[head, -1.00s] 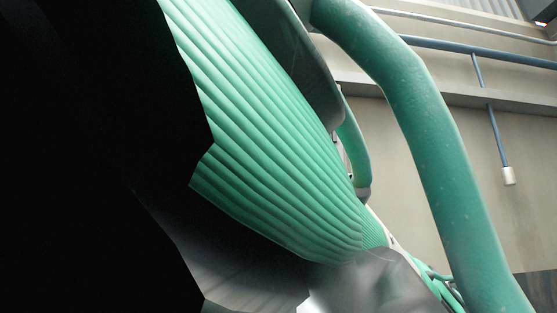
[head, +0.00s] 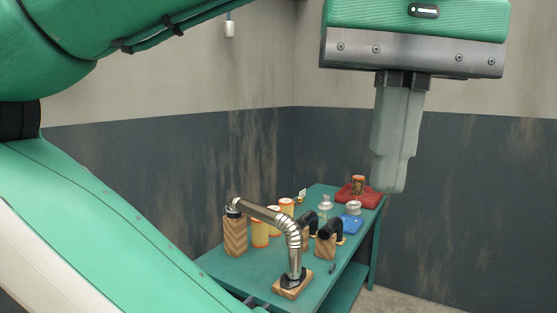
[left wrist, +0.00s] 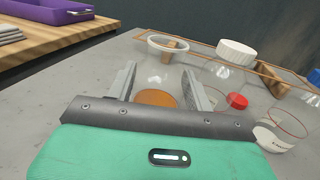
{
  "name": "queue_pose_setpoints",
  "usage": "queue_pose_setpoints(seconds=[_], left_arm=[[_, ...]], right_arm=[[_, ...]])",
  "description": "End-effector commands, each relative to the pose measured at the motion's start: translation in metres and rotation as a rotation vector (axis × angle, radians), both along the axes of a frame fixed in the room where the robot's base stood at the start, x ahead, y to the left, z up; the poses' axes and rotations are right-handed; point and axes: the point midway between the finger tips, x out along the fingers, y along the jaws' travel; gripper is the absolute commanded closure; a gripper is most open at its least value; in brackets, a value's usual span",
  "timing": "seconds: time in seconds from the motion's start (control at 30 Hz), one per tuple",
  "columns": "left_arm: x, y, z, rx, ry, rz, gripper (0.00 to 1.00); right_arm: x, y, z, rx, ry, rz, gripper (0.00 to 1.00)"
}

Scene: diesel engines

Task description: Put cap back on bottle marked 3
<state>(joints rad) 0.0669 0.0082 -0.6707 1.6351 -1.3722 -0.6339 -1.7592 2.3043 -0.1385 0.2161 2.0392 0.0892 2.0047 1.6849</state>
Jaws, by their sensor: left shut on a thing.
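In the left wrist view a clear container (left wrist: 157,98) with a pale rim on top and an amber-brown patch inside stands between the fingers of my left gripper (left wrist: 160,74), which is shut on it. A white ribbed cap (left wrist: 237,49) sits at the upper right above clear glass. A red cap (left wrist: 237,101) shows below it, among clear containers. No number 3 is legible, so I cannot tell which bottle bears it. My right gripper (head: 395,186) hangs in the head view with its fingers together, apparently empty. My left gripper is outside the head view.
In the left wrist view a purple tray (left wrist: 50,11) is on a wooden surface (left wrist: 70,37) at the upper left. A wooden-framed clear panel runs behind the bottles. In the head view a green table (head: 225,265) holds pipes (head: 296,250), filters and a red cloth (head: 366,200).

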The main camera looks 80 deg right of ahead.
Motion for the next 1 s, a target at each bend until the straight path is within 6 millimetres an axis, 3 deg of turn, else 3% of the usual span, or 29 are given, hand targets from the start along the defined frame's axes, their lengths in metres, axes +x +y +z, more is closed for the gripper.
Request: queue_pose_setpoints(seconds=[1.0], left_arm=[[-0.001, -0.001, -0.001, -0.001, 0.003, -0.001, 0.89]], right_arm=[[0.01, -0.046, 0.02, 0.0, 0.0, 0.116, 1.0]])
